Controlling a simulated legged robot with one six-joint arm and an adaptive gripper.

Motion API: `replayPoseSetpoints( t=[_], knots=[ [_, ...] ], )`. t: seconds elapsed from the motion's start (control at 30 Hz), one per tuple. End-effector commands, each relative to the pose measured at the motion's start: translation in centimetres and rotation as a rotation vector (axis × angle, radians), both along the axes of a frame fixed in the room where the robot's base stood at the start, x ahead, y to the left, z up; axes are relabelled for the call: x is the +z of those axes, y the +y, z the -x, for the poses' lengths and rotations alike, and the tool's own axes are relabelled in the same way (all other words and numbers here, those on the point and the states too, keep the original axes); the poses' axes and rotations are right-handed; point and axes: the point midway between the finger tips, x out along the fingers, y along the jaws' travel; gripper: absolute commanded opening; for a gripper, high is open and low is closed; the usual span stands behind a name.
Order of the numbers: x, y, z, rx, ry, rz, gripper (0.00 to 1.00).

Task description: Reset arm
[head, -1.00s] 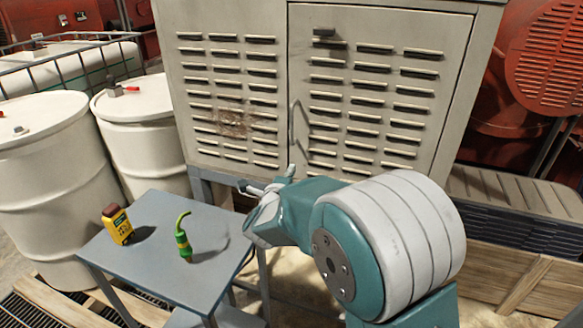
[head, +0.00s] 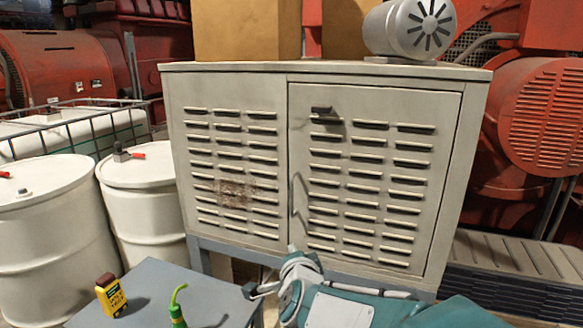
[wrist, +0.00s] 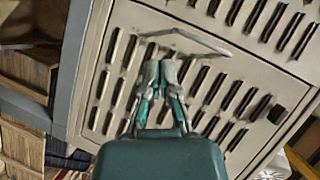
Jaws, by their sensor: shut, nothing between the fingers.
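My gripper (head: 270,286) is at the bottom of the head view, in front of the lower part of a grey louvered cabinet (head: 277,150). In the wrist view my gripper (wrist: 160,68) is shut with nothing between its fingers, and it points at the cabinet's louvered door (wrist: 205,40). The door's bar handle (head: 292,198) shows in the head view, and in the wrist view the handle (wrist: 195,36) lies just beyond the fingertips. Both cabinet doors look closed. I cannot tell the exact gap between the fingertips and the door.
A small grey table (head: 150,280) at lower left carries a yellow meter (head: 111,296) and a green bottle-like tool with a curved tip (head: 177,310). White drums (head: 45,235) stand left of the cabinet. Boxes (head: 245,30) and a grey motor (head: 410,27) sit on top.

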Motion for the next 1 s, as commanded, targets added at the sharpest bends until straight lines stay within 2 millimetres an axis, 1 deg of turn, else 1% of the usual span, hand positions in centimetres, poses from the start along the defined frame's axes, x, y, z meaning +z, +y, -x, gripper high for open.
replayPoseSetpoints(
  t=[0.03, 0.1, 0.17, 0.27, 0.47, 0.5, 0.57, 0.6, 0.7, 0.8, 0.83, 0.9, 1.0],
  knots=[
    [0.7, -0.8, 1.1, 0.046, 0.023, 0.054, 0.0],
    [1.0, -1.7, 2.7, 0.123, 0.067, 0.147, 0.0],
    [1.0, -2.5, 4.4, 0.188, 0.106, 0.231, 0.0],
    [0.9, -4.2, 7.4, 0.288, 0.175, 0.375, 0.0],
    [-0.5, -8.5, 14.6, 0.465, 0.342, 0.667, 0.0],
    [-0.8, -9.5, 16.2, 0.497, 0.381, 0.724, 0.0],
    [-1.5, -10.9, 18.6, 0.542, 0.444, 0.803, 0.0],
    [-1.8, -11.8, 20.1, 0.569, 0.484, 0.851, 0.0],
    [-2.7, -13.7, 23.3, 0.624, 0.578, 0.941, 0.0],
    [-3.1, -14.8, 25.3, 0.658, 0.638, 0.989, 0.0],
    [-3.2, -15.0, 25.6, 0.663, 0.648, 0.997, 0.0],
    [-3.4, -15.2, 26.0, 0.672, 0.662, 1.006, 0.0],
    [-3.4, -15.2, 26.0, 0.674, 0.664, 1.007, 0.0]
  ],
)
